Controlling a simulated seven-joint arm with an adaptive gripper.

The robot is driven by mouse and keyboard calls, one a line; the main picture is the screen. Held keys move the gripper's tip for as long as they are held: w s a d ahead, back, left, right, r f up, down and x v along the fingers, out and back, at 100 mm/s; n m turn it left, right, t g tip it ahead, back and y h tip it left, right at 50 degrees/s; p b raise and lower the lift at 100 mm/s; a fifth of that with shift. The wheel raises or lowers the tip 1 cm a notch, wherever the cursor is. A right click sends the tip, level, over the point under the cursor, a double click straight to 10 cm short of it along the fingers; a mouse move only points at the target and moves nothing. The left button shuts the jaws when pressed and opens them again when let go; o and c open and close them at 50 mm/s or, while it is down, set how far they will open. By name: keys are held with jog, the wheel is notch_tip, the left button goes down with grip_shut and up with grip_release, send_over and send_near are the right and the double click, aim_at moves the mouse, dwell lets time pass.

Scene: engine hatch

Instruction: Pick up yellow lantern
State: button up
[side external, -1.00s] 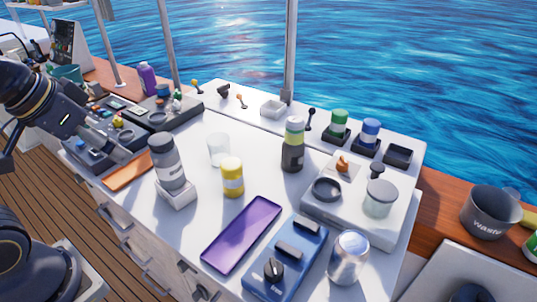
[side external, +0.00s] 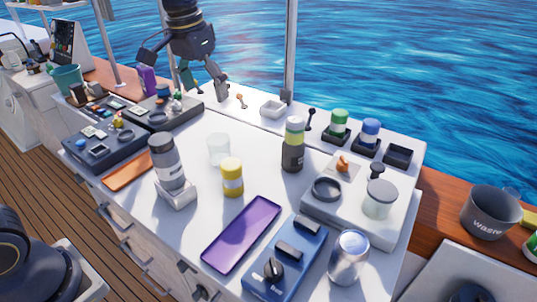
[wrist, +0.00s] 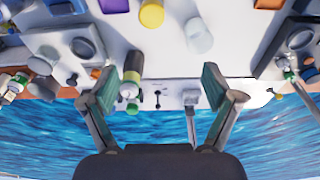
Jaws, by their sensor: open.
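The yellow lantern (side external: 232,177) is a small upright cylinder with a pale band, standing on the white counter right of a grey bottle. My gripper (side external: 205,90) is open and empty, high over the back left of the counter, well away from the lantern. In the wrist view its two fingers (wrist: 158,84) are spread wide, with nothing held between them.
A clear cup (side external: 219,149) stands just behind the lantern, and a grey bottle (side external: 168,160) to its left. A dark bottle with a green top (side external: 293,145) stands behind right. A purple tray (side external: 242,234) lies in front. A vertical post (side external: 290,50) rises at the counter's back.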

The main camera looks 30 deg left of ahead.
jog(key=g, duration=0.1)
send_over(229, 163)
notch_tip(229, 163, down, 5)
jog(key=shift+g, duration=0.4)
notch_tip(229, 163, down, 13)
jog(key=shift+w+f, duration=0.1)
jog(key=shift+f, duration=0.05)
jog(key=shift+d+f, duration=0.2)
jog(key=shift+f, duration=2.85)
jog(key=shift+c, duration=0.4)
jog(key=c, duration=1.3)
jog(key=shift+r, duration=0.1)
